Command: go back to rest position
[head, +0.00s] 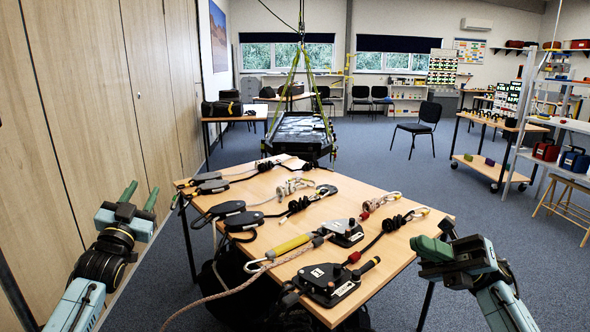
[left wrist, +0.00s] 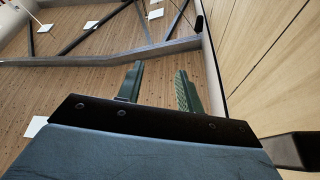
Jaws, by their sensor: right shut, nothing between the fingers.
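My left gripper (head: 140,193) is at the left of the head view, beyond the table's left edge and beside the wooden wall panels. Its two green fingers point up and stand apart with nothing between them. The left wrist view also shows the two fingers (left wrist: 158,82) with an empty gap. My right gripper (head: 432,246) is at the right of the head view, near the table's right front edge. Its green fingers are together, pointing left, with nothing held. Both grippers appear apart from the gear on the table.
The wooden table (head: 290,220) carries several pulleys, carabiners, black cords and rope devices (head: 330,283). A rope (head: 230,288) hangs over its front left edge. A black litter (head: 300,133) hangs from green straps behind it. Wooden panels (head: 90,110) stand close on the left. A shelf trolley (head: 490,168) stands right.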

